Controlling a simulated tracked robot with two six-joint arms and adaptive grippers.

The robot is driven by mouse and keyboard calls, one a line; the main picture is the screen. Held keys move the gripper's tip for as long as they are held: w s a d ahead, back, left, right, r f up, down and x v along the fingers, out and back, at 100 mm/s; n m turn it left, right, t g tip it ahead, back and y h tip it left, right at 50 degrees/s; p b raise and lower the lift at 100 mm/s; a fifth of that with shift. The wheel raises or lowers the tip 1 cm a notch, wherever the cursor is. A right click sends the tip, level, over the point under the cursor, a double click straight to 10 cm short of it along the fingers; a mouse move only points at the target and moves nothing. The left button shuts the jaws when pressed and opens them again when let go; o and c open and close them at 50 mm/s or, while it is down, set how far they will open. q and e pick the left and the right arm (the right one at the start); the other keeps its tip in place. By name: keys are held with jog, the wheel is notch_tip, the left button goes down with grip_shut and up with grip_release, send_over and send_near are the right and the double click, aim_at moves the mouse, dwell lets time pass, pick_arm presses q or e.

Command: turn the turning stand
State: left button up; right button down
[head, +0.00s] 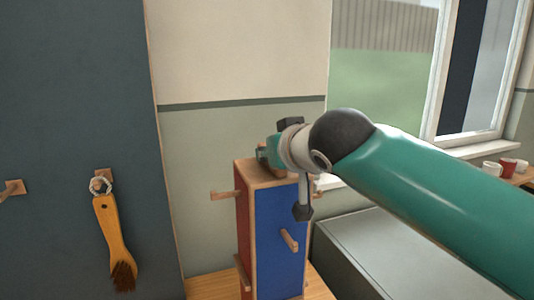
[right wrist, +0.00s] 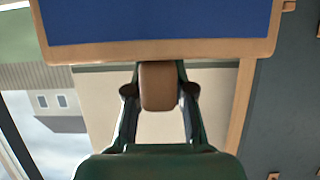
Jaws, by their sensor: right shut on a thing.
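The turning stand is a tall wooden-framed block with a blue face (head: 281,240) and a narrower red face (head: 245,225). Wooden pegs stick out of its faces. My right gripper (right wrist: 158,88) is shut on a brown wooden knob (right wrist: 158,75) at the top of the stand. In the head view my right wrist is above the stand's top and partly hides the knob. The stand's blue face also shows upside down in the right wrist view (right wrist: 160,20). My left gripper is not in view.
A yellow brush (head: 115,230) with dark bristles hangs from a peg on the dark panel (head: 70,100) at left. A grey box-like surface (head: 375,250) is right of the stand. Cups (head: 508,166) stand at the far right by the window.

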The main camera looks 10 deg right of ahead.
jog(key=shift+r, duration=0.1)
jog(key=c, duration=1)
grip_release()
jog(key=shift+w, duration=0.2)
jog(key=shift+s, duration=0.1)
jog(key=v, duration=1.1)
jog(key=shift+s, duration=0.4)
jog(key=shift+d, duration=0.1)
